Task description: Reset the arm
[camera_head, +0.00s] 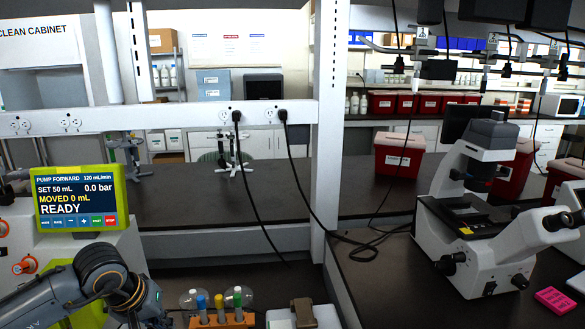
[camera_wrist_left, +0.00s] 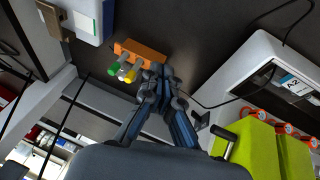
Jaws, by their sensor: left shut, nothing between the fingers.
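My left arm comes in at the lower left of the head view, with its gripper end cut off by the bottom edge. In the left wrist view my left gripper (camera_wrist_left: 161,72) is shut and empty, its fingertips over the end of the orange tube rack (camera_wrist_left: 140,50). I cannot tell whether they touch it. The rack also shows in the head view (camera_head: 236,321), holding tubes with a blue cap (camera_head: 201,302), a yellow cap (camera_head: 219,301) and a green cap (camera_head: 237,297). The green pump screen (camera_head: 82,197) reads READY, MOVED 0 mL. My right gripper is not in view.
A white box-shaped device (camera_head: 317,319) stands right of the rack. A white microscope (camera_head: 470,225) and a red bin (camera_head: 399,155) stand on the right bench. A white post (camera_head: 329,120) and hanging black cables (camera_head: 262,215) are ahead. The dark bench behind is mostly clear.

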